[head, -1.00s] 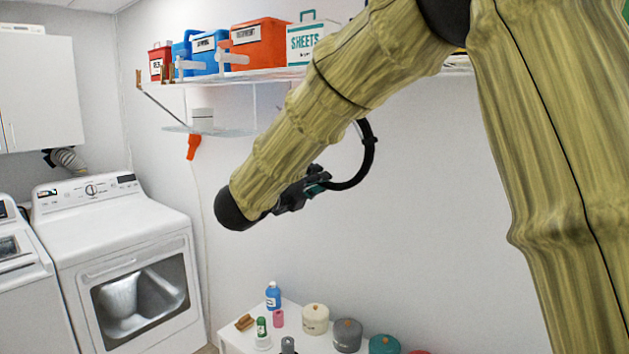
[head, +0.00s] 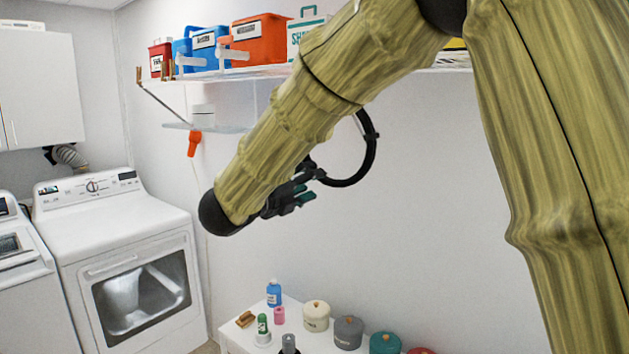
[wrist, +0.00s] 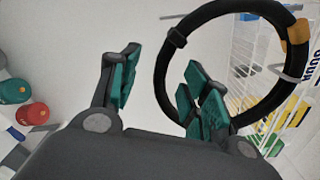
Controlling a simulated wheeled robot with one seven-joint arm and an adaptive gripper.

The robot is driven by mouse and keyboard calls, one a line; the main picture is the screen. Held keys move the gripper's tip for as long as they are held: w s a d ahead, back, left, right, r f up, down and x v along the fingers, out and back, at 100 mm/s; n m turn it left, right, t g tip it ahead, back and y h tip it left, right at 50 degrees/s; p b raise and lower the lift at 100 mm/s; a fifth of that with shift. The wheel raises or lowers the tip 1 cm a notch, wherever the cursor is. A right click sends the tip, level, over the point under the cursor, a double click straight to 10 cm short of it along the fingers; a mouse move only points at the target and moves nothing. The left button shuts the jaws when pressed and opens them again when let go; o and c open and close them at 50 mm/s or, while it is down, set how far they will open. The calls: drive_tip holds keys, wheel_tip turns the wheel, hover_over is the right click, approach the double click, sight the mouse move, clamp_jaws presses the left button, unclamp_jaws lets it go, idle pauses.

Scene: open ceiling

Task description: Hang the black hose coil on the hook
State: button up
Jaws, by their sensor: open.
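The black hose coil (head: 372,150) is a ring that shows in the head view just below my arm, in front of the white wall. My arm covers its upper left part. My gripper (head: 308,187) is open at the coil's lower left. In the wrist view the coil (wrist: 164,82) is large, and its lower part passes close behind the right finger. My open gripper (wrist: 160,80) has its fingers well apart, with no hose clamped between them. A pale peg-like hook (wrist: 288,74) crosses the coil's right side; I cannot tell whether it bears the coil.
A wall shelf (head: 235,78) holds a red box, blue boxes and an orange box (head: 262,40). Below it are a small ledge (head: 215,128) and an orange item (head: 194,143). A low white table (head: 235,335) with bottles and lidded pots stands beneath. A front-loading machine (head: 120,255) is left.

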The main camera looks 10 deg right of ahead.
drive_tip(key=v, duration=0.8)
drive_tip(key=d+f+n+y, duration=0.25)
drive_tip(key=f+n, duration=0.35)
drive_tip(key=f, duration=0.7)
drive_tip(key=d+f+n+t+y, duration=0.1)
drive_tip(key=f+n+y, duration=0.3)
drive_tip(key=f, duration=0.9)
drive_tip(key=d+f+n+y, duration=0.2)
drive_tip(key=f+n, duration=0.5)
drive_tip(key=f, duration=0.5)
drive_tip(key=s+d+f+n+g+y, duration=0.15)
drive_tip(key=s+f+n, duration=0.35)
drive_tip(key=f, duration=0.5)
drive_tip(key=s+d+f+n+g+y, duration=0.1)
drive_tip(key=s+f+n+g+y, duration=0.15)
drive_tip(key=s+f, duration=0.65)
drive_tip(key=s+d+f+n+g, duration=0.1)
drive_tip(key=s+f, duration=0.4)
drive_tip(key=s, duration=0.5)
drive_tip(key=s+d+f+n+g+y, duration=0.1)
drive_tip(key=s+f+n+g, duration=0.3)
drive_tip(key=s, duration=0.6)
drive_tip(key=s+d+f+n+g+y, duration=0.1)
drive_tip(key=s+d+f+n+g, duration=0.1)
drive_tip(key=s, duration=0.8)
wheel_tip(320, 180, down, 4)
drive_tip(key=shift+r+n+g, duration=0.1)
drive_tip(key=shift+n+g, duration=0.4)
drive_tip(key=shift+n, duration=0.45)
drive_tip(key=shift+w+d, duration=0.1)
